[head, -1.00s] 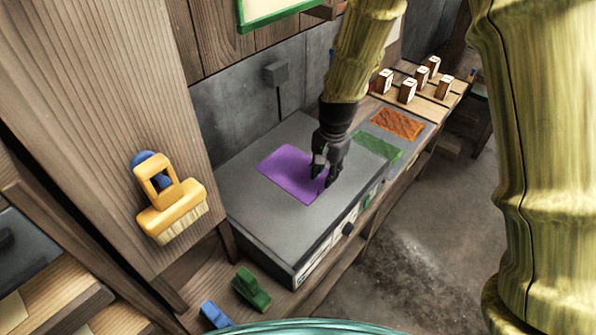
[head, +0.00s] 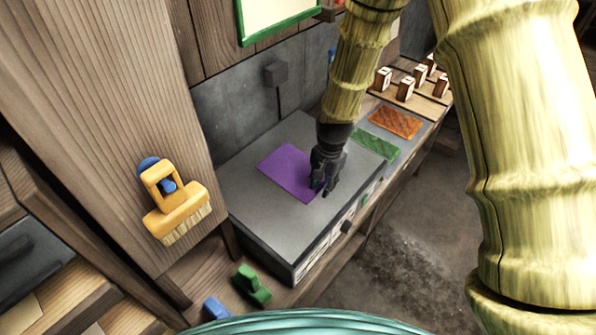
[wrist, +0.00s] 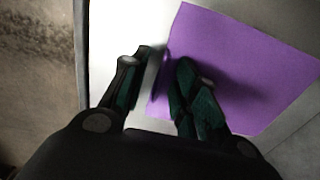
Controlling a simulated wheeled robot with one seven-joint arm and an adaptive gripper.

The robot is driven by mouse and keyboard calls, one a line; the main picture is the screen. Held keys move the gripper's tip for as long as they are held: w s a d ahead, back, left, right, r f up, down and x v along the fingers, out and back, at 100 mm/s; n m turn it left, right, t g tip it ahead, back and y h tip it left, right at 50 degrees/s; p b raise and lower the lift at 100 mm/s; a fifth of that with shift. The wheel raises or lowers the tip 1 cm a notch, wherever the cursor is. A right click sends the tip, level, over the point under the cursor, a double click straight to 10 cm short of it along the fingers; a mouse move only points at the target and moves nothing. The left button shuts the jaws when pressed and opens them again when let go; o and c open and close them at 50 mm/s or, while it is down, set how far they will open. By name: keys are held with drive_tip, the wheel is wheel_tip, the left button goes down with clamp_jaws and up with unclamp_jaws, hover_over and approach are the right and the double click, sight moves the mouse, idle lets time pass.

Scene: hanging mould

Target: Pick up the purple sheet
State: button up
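The purple sheet (head: 287,170) lies flat on top of the grey box-shaped unit (head: 240,190). In the wrist view the sheet (wrist: 245,65) fills the right side, and its left edge runs between my two fingers. My gripper (head: 322,189) is down at the sheet's right corner. In the wrist view my gripper (wrist: 166,56) is partly open, with a narrow gap between the fingertips. The right finger is over the sheet and the left finger is just past its edge. The gripper hides part of that edge, and I cannot tell whether the fingers touch it.
A green sheet (head: 376,149) and an orange sheet (head: 395,122) lie to the right, before several wooden blocks (head: 405,88). A yellow brush (head: 176,203) hangs on the wooden post at left. Green (head: 252,284) and blue (head: 216,309) objects sit low in front.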

clamp_jaws()
drive_tip(key=shift+r+b, duration=0.65)
drive_tip(key=shift+r, duration=0.15)
drive_tip(key=shift+r+b, duration=0.45)
drive_tip(key=shift+r, duration=0.4)
drive_tip(key=s+d+r+b, duration=0.1)
drive_tip(key=s+d+b, duration=0.4)
drive_tip(key=s, duration=0.9)
drive_tip(key=d, duration=0.2)
drive_tip(key=shift+d+r, duration=0.3)
drive_tip(key=shift+r, duration=0.05)
